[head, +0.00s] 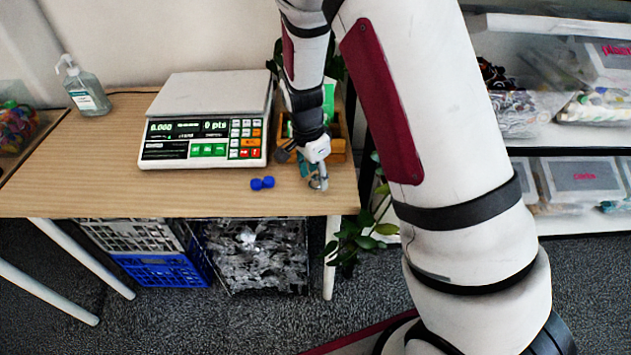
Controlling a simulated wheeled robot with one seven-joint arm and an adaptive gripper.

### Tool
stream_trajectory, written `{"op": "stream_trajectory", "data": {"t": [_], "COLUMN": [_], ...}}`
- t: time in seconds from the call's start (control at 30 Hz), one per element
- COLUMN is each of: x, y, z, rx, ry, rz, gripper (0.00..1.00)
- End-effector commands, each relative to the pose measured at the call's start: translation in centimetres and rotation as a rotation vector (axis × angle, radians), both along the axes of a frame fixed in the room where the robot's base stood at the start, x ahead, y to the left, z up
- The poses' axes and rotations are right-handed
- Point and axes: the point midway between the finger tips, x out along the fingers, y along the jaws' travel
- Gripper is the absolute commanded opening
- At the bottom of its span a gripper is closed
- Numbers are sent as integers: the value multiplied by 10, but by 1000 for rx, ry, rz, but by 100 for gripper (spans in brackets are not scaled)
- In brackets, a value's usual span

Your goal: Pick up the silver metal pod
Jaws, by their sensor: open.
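My gripper (316,178) is open and points down over the right end of the wooden table (110,195), near its front edge. Small grey and teal shapes show at its fingertips, too small to tell fingers from object. I cannot clearly make out the silver metal pod; it may be among these shapes or hidden by my gripper and arm.
Blue dumbbell-shaped object (262,183) lies just left of my gripper. A scale (205,120) stands left of it, and a wooden box (337,150) stands behind. A pump bottle (87,92) is at back left. A plant (362,238) is beside the table's right end.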

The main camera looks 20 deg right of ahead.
Motion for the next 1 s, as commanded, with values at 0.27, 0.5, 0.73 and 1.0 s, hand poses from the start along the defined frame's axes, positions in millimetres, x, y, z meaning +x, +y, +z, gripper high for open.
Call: {"op": "stream_trajectory", "data": {"t": [0.27, 0.5, 0.73, 1.0], "x": [0, 0, 0, 1], "y": [0, 0, 0, 0], "z": [-2, -2, -1, 12], "rx": [0, 0, 0, 0], "ry": [0, -1, -1, -4], "rz": [0, 0, 0, 0], "gripper": [41, 11, 11, 11]}}
